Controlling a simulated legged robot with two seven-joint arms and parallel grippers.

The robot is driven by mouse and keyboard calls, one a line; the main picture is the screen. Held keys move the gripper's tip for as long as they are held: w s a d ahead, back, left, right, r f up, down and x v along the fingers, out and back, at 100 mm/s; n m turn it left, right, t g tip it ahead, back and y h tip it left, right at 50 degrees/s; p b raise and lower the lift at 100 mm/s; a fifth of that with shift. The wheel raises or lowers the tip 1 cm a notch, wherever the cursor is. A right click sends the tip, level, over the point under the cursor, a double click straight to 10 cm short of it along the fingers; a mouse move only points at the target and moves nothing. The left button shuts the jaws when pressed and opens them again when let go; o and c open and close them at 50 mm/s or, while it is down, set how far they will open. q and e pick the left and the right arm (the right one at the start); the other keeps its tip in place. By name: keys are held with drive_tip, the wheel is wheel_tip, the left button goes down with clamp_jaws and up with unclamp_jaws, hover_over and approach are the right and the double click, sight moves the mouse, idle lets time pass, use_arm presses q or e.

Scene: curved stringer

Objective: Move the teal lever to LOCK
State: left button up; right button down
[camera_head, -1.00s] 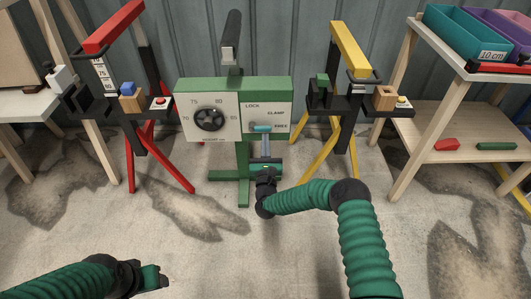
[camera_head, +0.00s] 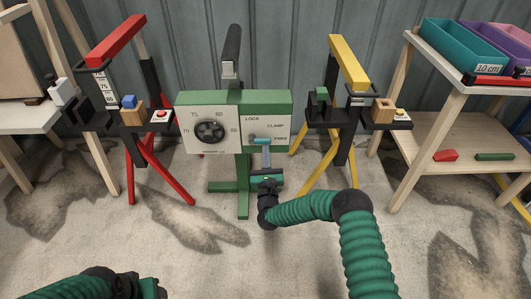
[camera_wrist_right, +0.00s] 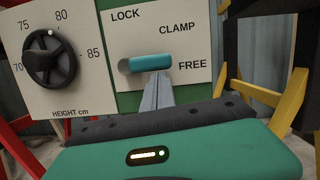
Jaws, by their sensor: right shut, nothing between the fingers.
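The teal lever (camera_head: 264,141) is on the green-framed control panel (camera_head: 273,105). In the right wrist view the lever (camera_wrist_right: 148,63) lies nearly level, its free end pointing right toward FREE, with LOCK up at the left and CLAMP between. My right gripper (camera_head: 265,155) is shut and empty just below the lever. In the right wrist view its grey fingertips (camera_wrist_right: 158,84) reach up close under the handle; I cannot tell whether they touch it. My left gripper (camera_head: 150,288) is at the bottom edge of the head view, partly cut off, away from the panel.
A black height dial (camera_head: 210,132) sits left of the lever on the same panel. A red trestle (camera_head: 116,39) stands at the left and a yellow trestle (camera_head: 349,62) at the right, both with small fixtures. A wooden shelf (camera_head: 480,140) stands far right. The floor in front is clear.

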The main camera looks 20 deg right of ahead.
drive_tip(key=shift+r, duration=0.2)
drive_tip(key=n+p, duration=0.1)
drive_tip(key=r+n+y+p, duration=0.1)
drive_tip(key=n, duration=0.1)
drive_tip(key=r+n+p, duration=0.1)
drive_tip(key=shift+d, duration=0.3)
wheel_tip(320, 180, up, 2)
drive_tip(key=n+y+p, duration=0.2)
drive_tip(key=n+p, duration=0.2)
drive_tip(key=n, duration=0.2)
drive_tip(key=shift+s+r, duration=0.1)
drive_tip(key=n+p, duration=0.1)
drive_tip(key=r+n+y+p, duration=0.1)
drive_tip(key=n, duration=0.1)
drive_tip(key=r+n+g+p, duration=0.1)
drive_tip(key=n+p, duration=0.1)
drive_tip(key=shift+a, duration=0.4)
drive_tip(key=n, duration=0.1)
drive_tip(key=n+p, duration=0.1)
drive_tip(key=a+r+n+p, duration=0.1)
drive_tip(key=shift+w+a+n+g+y, duration=0.1)
drive_tip(key=shift+w+n+g+y, duration=0.2)
drive_tip(key=shift+g+y, duration=0.1)
drive_tip(key=shift+a, duration=0.15)
drive_tip(key=shift+w+a+r, duration=0.1)
